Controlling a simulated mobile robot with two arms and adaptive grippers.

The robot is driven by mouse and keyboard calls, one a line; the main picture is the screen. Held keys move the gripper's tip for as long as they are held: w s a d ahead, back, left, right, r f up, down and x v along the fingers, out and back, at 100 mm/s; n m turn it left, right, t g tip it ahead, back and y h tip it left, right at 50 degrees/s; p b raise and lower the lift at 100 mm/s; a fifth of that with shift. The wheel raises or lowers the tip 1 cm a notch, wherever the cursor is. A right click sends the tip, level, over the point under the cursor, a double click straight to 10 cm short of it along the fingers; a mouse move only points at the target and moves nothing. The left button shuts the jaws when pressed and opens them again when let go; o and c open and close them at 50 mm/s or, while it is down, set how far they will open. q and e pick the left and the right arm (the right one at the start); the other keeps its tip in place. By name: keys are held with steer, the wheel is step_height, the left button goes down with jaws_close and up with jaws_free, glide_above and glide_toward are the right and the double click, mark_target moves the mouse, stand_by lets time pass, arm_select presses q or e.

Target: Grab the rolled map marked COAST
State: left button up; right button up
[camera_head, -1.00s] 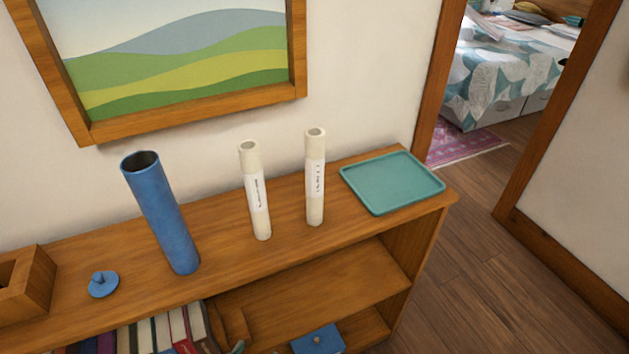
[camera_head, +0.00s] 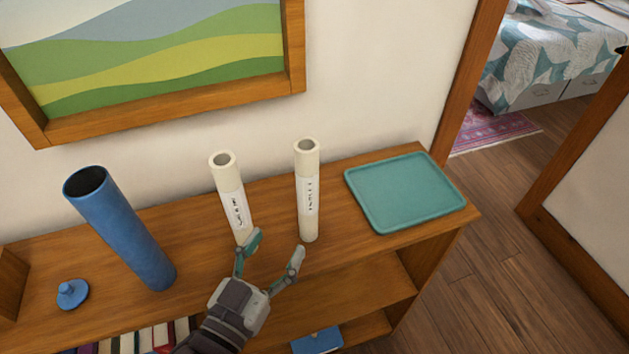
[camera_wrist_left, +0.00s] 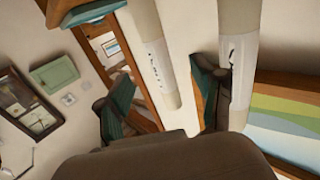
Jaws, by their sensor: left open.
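Two cream rolled maps with white labels stand upright on the wooden shelf top: a left roll (camera_head: 229,195) and a right roll (camera_head: 307,190). The lettering is too small to read, so I cannot tell which is COAST. My left gripper (camera_head: 273,250) is open and empty in front of them, one fingertip overlapping the left roll's base, the other just left of the right roll's base. In the left wrist view, the right roll (camera_wrist_left: 152,55) appears between the open fingers (camera_wrist_left: 162,98), and the left roll (camera_wrist_left: 240,55) beyond one finger. My right gripper is out of view.
A tall blue tube (camera_head: 120,230) and its blue lid (camera_head: 72,294) are on the left. A teal tray (camera_head: 405,192) lies at the right end of the shelf top (camera_head: 190,232). A framed picture (camera_head: 160,120) hangs behind. Books sit below.

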mark_target(303, 207)
arm_select(q)
steer(key=x, duration=0.2)
steer(key=p+x, duration=0.1)
steer(key=x, duration=0.1)
steer(key=shift+w+d+r, duration=0.15)
steer(key=shift+w+r, duration=0.05)
steer(key=shift+r, duration=0.05)
steer(key=p+x, duration=0.1)
steer(key=x, duration=0.2)
steer(key=shift+d+r, duration=0.2)
steer(key=shift+d, duration=0.05)
steer(key=p+x, duration=0.1)
steer(key=x, duration=0.2)
steer(key=shift+w+d+f, duration=0.1)
steer(key=shift+d+f, duration=0.1)
steer(key=shift+w, duration=0.15)
steer(key=shift+c, duration=0.9)
jaws_close()
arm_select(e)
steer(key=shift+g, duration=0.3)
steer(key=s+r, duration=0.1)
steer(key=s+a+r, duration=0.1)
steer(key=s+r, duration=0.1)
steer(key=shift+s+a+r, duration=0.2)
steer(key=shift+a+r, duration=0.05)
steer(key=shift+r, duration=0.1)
